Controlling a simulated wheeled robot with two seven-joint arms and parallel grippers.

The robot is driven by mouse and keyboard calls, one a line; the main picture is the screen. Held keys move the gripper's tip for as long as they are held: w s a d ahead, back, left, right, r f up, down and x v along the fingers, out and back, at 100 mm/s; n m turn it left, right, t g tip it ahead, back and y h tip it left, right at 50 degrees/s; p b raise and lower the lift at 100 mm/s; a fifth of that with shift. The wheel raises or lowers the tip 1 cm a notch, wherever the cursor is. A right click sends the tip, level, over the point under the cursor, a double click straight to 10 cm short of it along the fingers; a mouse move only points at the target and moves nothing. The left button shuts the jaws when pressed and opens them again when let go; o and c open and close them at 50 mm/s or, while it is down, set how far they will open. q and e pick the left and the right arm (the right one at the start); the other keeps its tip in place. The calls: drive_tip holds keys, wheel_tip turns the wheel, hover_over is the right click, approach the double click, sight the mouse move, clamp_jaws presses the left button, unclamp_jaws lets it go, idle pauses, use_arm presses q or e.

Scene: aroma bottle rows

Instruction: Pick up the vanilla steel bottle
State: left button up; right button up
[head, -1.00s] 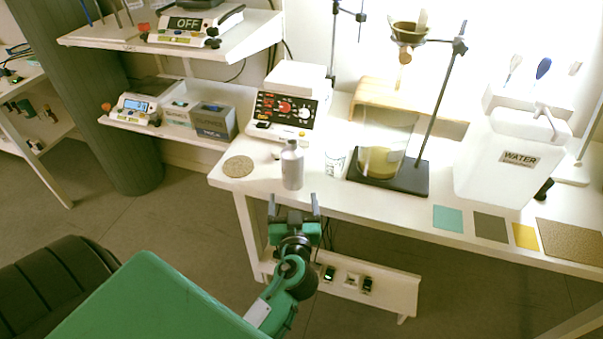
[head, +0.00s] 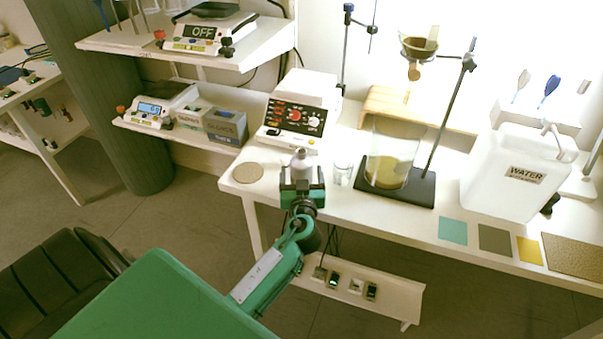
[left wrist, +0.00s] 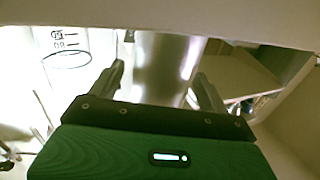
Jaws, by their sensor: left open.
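The steel bottle (head: 300,160) stands upright on the white bench, near its front edge. My left gripper (head: 302,173) is at the bottle from the front and hides its lower part in the head view. In the left wrist view the shiny bottle body (left wrist: 168,65) stands between the two fingers of my left gripper (left wrist: 160,80). The fingers are open, one on each side of it. I cannot read a vanilla label. My right gripper is not in view.
A round cork mat (head: 248,173) lies left of the bottle. A small glass beaker (head: 343,173) stands close on its right, and a larger beaker (head: 390,170) on a stand base further right. A hotplate device (head: 295,117) is behind. Coloured squares and a water canister (head: 515,170) are at right.

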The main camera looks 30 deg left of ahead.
use_arm(q)
drive_tip(key=shift+x, duration=0.95)
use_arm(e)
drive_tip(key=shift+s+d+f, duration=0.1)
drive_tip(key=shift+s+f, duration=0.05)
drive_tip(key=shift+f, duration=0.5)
use_arm(q)
drive_tip(key=c, duration=1.2)
drive_tip(key=shift+c, duration=0.2)
drive_tip(key=shift+r, duration=0.15)
